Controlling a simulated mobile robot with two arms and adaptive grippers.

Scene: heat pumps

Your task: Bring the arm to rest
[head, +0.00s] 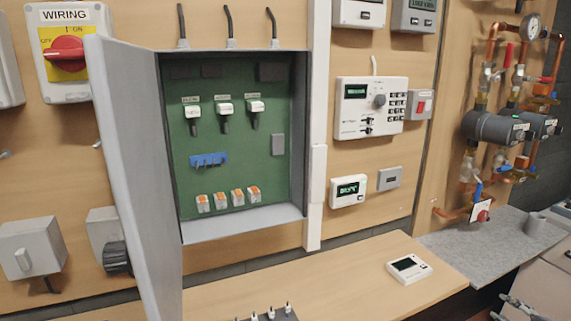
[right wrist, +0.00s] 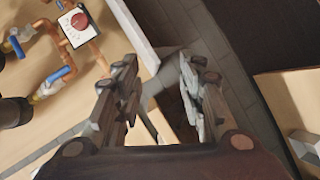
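My right gripper (head: 515,308) shows at the lower right corner of the head view, beside the grey worktop and over a pale cabinet. In the right wrist view its two fingers (right wrist: 160,100) stand apart with nothing between them. Beyond them are a dark floor strip and the edge of a light surface. My left gripper is not in the head view.
An open wiring cabinet (head: 235,230) with its grey door (head: 135,180) swung out stands at left. A small white thermostat (head: 408,268) lies on the wooden bench (head: 350,270). Copper pipes with pumps (head: 492,127) are at right, above a grey worktop (head: 455,245).

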